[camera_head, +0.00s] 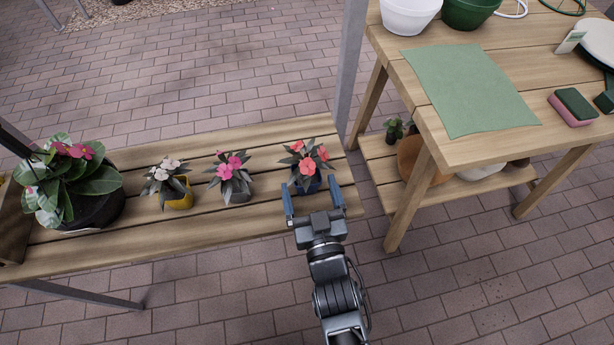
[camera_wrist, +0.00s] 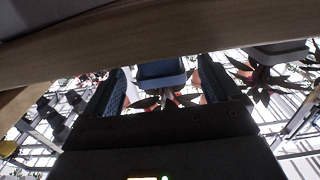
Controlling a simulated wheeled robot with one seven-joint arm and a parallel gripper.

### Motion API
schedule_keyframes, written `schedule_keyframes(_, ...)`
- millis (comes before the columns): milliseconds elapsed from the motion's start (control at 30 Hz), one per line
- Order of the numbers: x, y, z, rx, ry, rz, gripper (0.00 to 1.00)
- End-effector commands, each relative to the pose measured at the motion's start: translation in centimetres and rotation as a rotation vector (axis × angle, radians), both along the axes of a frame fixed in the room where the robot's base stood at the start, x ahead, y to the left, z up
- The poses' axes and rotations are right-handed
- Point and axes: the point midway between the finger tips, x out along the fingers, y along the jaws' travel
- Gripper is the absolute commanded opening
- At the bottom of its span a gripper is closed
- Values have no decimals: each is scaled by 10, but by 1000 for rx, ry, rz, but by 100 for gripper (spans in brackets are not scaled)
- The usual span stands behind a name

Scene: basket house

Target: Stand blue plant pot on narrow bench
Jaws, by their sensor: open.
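The blue plant pot (camera_head: 307,186) holds a plant with coral-red flowers. It stands upright on the narrow slatted wooden bench (camera_head: 235,140), near its right end. My gripper (camera_head: 311,187) is open at the bench's front side, one finger on each side of the blue pot. The wrist view appears upside down; there the blue pot (camera_wrist: 162,73) shows between the two open fingers (camera_wrist: 162,78), with visible gaps at both sides. The bench edge (camera_wrist: 180,38) crosses the top of that view. The fingers partly hide the pot in the head view.
On the bench to the left stand a grey pot (camera_head: 238,194) with pink flowers, a yellow pot (camera_head: 183,201) with pale flowers and a large dark pot (camera_head: 100,208). A taller table (camera_head: 480,153) with a green mat (camera_head: 470,90) stands right. A metal post (camera_head: 350,65) rises behind.

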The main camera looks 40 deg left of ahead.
Motion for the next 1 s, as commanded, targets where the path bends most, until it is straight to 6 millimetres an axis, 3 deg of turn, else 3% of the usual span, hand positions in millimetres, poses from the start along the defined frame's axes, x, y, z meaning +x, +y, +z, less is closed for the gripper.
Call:
schedule_keyframes(200,-29,-36,-1,-2,1,-2,90)
schedule_keyframes(400,-46,-56,-1,-1,1,-2,90)
schedule_keyframes(867,-54,-68,-1,-3,1,-7,90)
schedule_keyframes(967,-53,-95,-2,-17,5,-42,90)
schedule_keyframes(1000,-54,-113,-3,-25,7,-65,90)
